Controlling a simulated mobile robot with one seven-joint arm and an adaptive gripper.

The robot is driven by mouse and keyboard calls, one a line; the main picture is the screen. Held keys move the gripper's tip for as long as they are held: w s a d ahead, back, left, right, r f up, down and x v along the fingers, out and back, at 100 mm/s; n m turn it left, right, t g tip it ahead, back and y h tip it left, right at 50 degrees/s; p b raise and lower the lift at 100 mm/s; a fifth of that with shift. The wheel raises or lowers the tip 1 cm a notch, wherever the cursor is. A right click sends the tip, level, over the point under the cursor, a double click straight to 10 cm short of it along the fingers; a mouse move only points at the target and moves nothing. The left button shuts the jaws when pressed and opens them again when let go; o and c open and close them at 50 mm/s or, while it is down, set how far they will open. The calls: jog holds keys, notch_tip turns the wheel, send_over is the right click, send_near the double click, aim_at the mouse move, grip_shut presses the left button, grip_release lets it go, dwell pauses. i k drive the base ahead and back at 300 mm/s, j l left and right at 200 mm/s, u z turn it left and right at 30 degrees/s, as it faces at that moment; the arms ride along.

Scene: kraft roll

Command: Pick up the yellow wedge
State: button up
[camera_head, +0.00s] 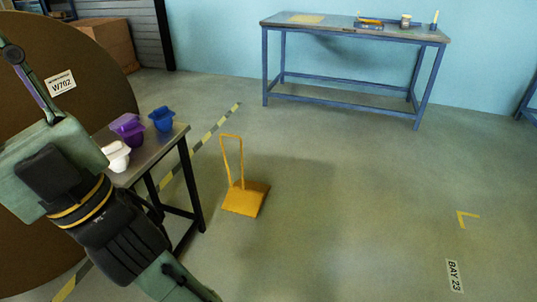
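The yellow wedge (246,199) sits on the open floor near the middle of the camera_head view. It has a sloped block and a tall thin loop handle rising from its left side. My arm comes up from the bottom left, and my gripper (34,82) is at the left edge, partly cut off by the frame. One slim finger-like part shows, in front of the large brown roll. My gripper is well to the left of the wedge and apart from it. I cannot see whether its fingers are open or shut.
A small table (162,150) with white (117,157), purple (128,128) and blue (162,119) tubs stands between my arm and the wedge. The big kraft roll (95,85) is behind. A blue-legged workbench (345,34) stands at the back. Floor right of the wedge is clear.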

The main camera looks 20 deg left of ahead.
aim_at(246, 197)
jog(key=i+u, duration=0.1)
jog(key=i, duration=0.65)
jog(key=i+l, duration=0.15)
jog(key=i, duration=0.55)
jog(key=i+u, duration=0.4)
jog(key=i+l+u, duration=0.25)
jog(key=u, duration=0.15)
jog(key=i+l+u, duration=0.25)
jog(key=u, duration=0.15)
jog(key=i+l+u, duration=0.55)
jog(key=l+u, duration=0.25)
jog(key=i+l+u, duration=0.15)
jog(key=l, duration=0.15)
jog(key=l+u, duration=0.15)
jog(key=l, duration=0.2)
